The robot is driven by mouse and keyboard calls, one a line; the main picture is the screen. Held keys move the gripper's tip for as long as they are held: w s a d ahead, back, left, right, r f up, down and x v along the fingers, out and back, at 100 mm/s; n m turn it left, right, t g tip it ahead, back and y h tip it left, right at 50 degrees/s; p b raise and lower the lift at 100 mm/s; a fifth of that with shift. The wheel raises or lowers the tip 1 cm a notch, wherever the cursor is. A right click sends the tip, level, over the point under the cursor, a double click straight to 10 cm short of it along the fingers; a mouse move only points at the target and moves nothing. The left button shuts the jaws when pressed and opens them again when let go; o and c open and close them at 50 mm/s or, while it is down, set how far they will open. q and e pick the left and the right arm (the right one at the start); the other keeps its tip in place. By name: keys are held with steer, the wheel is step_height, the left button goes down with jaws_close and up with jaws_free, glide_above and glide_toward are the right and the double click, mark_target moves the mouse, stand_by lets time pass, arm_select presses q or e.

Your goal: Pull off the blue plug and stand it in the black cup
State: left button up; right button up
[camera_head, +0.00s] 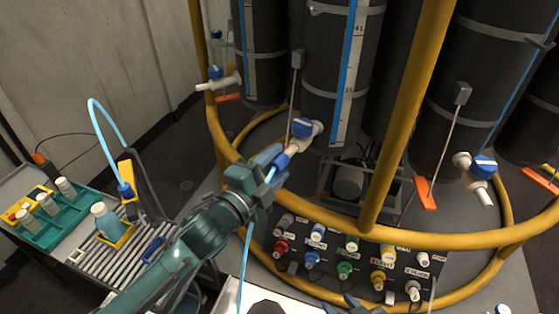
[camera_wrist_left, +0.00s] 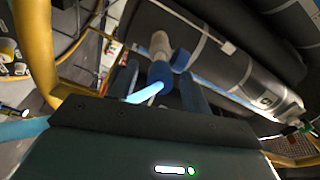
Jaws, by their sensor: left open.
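The blue plug (camera_head: 283,160) sits on the pale spout of the blue-handled valve (camera_head: 305,130) on the middle black cylinder. In the left wrist view the plug (camera_wrist_left: 160,73) is at the spout's end, with a light blue tube (camera_wrist_left: 146,93) running from it. My left gripper (camera_head: 270,164) is open, its fingers on either side of the plug; contact cannot be told. What looks like part of my right gripper (camera_head: 342,301) shows at the bottom edge, its jaws unclear. A dark rounded shape (camera_head: 265,308) at the bottom edge may be the black cup; I cannot tell.
A yellow rail (camera_head: 400,130) rings the cylinders. Below it is a panel (camera_head: 330,268) of coloured connectors. At left, a tray holds a teal bottle rack (camera_head: 50,225), a bottle (camera_head: 104,218) and a yellow-black holder (camera_head: 128,185) with another blue-ended hose.

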mark_target(274, 167)
stand_by(0.3)
arm_select(q)
jaws_close()
stand_by(0.4)
steer(key=shift+s, duration=0.1)
steer(key=shift+p+v, duration=0.7)
steer(key=shift+v, duration=0.85)
steer(key=shift+p+v, duration=0.4)
steer(key=shift+v, duration=0.95)
steer(key=shift+r, duration=0.1)
